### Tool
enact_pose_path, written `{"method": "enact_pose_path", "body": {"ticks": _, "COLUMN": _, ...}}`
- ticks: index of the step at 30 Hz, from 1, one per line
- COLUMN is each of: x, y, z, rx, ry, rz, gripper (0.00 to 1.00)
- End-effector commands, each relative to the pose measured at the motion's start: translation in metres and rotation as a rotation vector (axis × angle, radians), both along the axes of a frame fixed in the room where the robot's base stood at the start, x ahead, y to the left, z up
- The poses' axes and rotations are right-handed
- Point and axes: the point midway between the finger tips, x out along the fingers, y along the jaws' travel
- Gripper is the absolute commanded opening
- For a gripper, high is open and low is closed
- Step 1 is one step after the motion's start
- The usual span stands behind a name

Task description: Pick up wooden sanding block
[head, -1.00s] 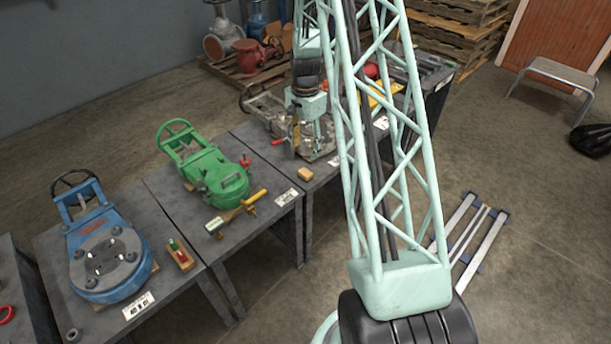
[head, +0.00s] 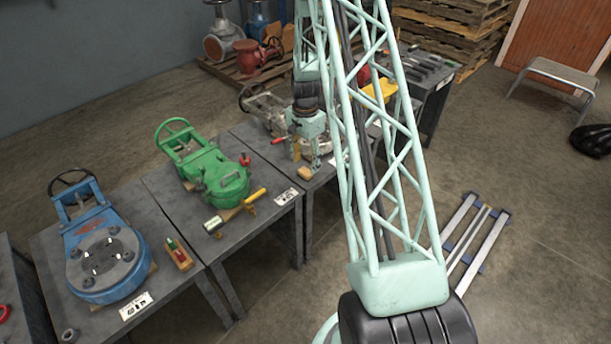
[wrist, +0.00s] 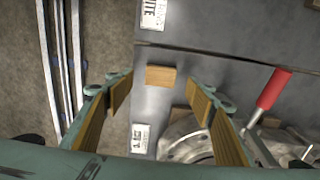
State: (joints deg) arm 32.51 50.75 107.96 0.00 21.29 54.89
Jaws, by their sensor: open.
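The wooden sanding block (wrist: 160,76) is a small tan rectangular block lying on the dark grey table. In the wrist view it shows between and beyond the fingertips of my gripper (wrist: 160,88), which is open and empty. The fingers have wood-coloured inner pads and do not touch the block. In the head view the block (head: 304,173) lies near the table's front edge, just below my gripper (head: 305,160).
A grey valve (wrist: 190,140) and a red-handled tool (wrist: 270,92) lie close to the right finger in the wrist view. White labels (wrist: 153,14) are on the table edge. A green valve (head: 212,172) and a blue valve (head: 105,255) stand on tables to the left.

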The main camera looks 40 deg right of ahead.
Motion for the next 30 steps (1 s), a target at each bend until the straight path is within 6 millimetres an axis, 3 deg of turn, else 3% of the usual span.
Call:
{"method": "enact_pose_path", "body": {"ticks": 14, "x": 0.000, "y": 0.000, "z": -0.004, "rx": 0.000, "ry": 0.000, "rz": 0.000, "gripper": 0.50}}
{"method": "enact_pose_path", "body": {"ticks": 30, "x": 0.001, "y": -0.002, "z": -0.051, "rx": 0.000, "ry": 0.000, "rz": 0.000, "gripper": 0.50}}
